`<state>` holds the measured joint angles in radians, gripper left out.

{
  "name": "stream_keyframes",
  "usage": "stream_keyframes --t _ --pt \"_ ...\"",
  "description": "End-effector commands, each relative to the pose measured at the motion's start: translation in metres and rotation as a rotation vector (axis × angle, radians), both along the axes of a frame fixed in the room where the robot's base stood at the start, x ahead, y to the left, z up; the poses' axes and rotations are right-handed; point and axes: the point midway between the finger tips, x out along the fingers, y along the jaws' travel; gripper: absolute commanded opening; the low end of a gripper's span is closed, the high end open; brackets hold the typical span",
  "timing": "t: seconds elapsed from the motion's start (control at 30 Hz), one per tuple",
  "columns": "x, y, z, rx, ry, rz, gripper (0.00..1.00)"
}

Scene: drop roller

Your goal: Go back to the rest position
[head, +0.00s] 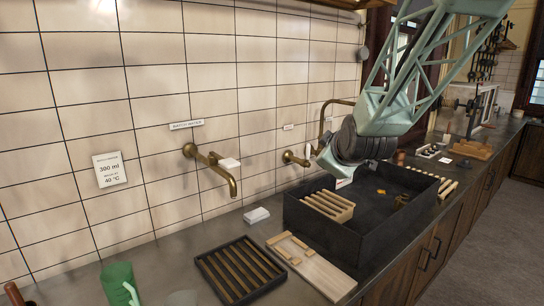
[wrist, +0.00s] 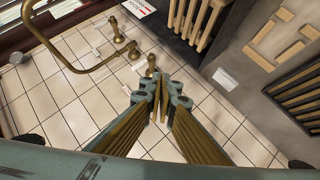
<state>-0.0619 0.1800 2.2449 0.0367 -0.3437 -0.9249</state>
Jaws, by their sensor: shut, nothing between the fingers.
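My gripper (wrist: 160,112) shows in the wrist view with its two fingers drawn together and nothing between them. It points towards the white tiled wall (wrist: 70,100) and the brass tap fittings. In the head view my arm comes down from the upper right, and its dark wrist hangs over the back of the black sink (head: 330,218). The fingers are not clearly visible there, hidden by or merged with the wrist. The curved brass spout (wrist: 60,55) lies to the left of the fingers in the wrist view.
A slatted wooden rack (head: 326,205) sits at the sink's near left corner. A wooden board (head: 325,275), a black slatted tray (head: 225,275) and a green jug (head: 120,285) stand on the counter. Another brass spout (head: 215,170) juts from the wall.

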Motion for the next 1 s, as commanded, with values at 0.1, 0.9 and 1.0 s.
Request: stream_keyframes --t 0.1,0.9,1.0 --pt "-0.023 -0.003 0.007 0.037 0.034 -0.023 0.00" --pt "-0.194 -0.021 0.023 0.272 0.286 -0.221 0.00" --pt "-0.216 -0.023 0.024 0.299 0.315 -0.251 0.00"
